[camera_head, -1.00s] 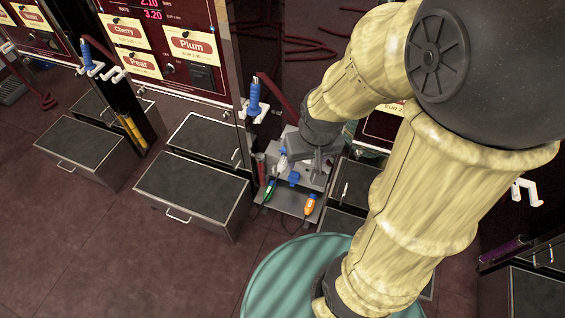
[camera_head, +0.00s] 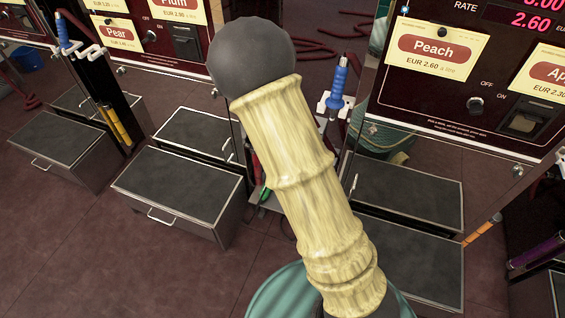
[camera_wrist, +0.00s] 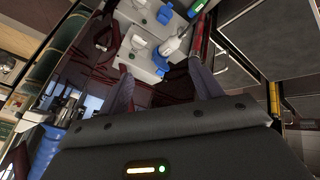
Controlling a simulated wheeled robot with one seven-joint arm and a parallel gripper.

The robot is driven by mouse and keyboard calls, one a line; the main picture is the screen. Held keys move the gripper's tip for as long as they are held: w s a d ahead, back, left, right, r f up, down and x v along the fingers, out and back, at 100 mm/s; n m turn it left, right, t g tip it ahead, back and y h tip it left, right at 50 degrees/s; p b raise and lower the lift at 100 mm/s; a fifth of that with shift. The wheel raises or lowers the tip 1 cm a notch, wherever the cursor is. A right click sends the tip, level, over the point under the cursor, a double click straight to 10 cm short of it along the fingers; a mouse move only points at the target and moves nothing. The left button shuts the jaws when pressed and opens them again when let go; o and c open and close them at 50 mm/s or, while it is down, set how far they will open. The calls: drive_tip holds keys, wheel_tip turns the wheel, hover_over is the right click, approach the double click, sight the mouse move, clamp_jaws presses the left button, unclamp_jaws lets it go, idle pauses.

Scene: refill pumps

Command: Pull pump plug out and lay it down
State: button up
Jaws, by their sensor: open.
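In the wrist view my gripper (camera_wrist: 163,84) is open, with its two dark fingers apart and nothing seen held between them. Beyond the fingertips is a pale grey socket panel (camera_wrist: 137,73). A white plug (camera_wrist: 170,46) and blue plugs or sockets (camera_wrist: 165,15) sit on it. I cannot tell which of these is the pump plug. In the head view my arm hides the gripper and most of the socket unit; only an edge with a green piece (camera_head: 265,194) shows.
A blue-handled nozzle (camera_head: 339,83) hangs on a white hook right of my arm. It seems to show close beside my gripper in the wrist view (camera_wrist: 46,150). Dark step boxes (camera_head: 180,192) stand before the pumps. The Peach pump (camera_head: 470,75) stands at right. Open floor lies front left.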

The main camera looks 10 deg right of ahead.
drive_tip(key=w+a+f+n+t+h+b, duration=0.1)
drive_tip(key=w+f+n+t+h+b, duration=0.2)
drive_tip(key=f+b, duration=0.8)
drive_tip(key=w+a+f+n+t+h+b, duration=0.2)
drive_tip(key=w+f+n+t+h+b, duration=0.2)
drive_tip(key=f+b, duration=0.7)
drive_tip(key=w+f+n+t, duration=0.1)
drive_tip(key=w+t, duration=0.1)
drive_tip(key=shift+w, duration=0.4)
drive_tip(key=shift+b+x, duration=0.95)
drive_tip(key=shift+x, duration=3.6)
drive_tip(key=shift+p, duration=0.3)
drive_tip(key=shift+c, duration=0.3)
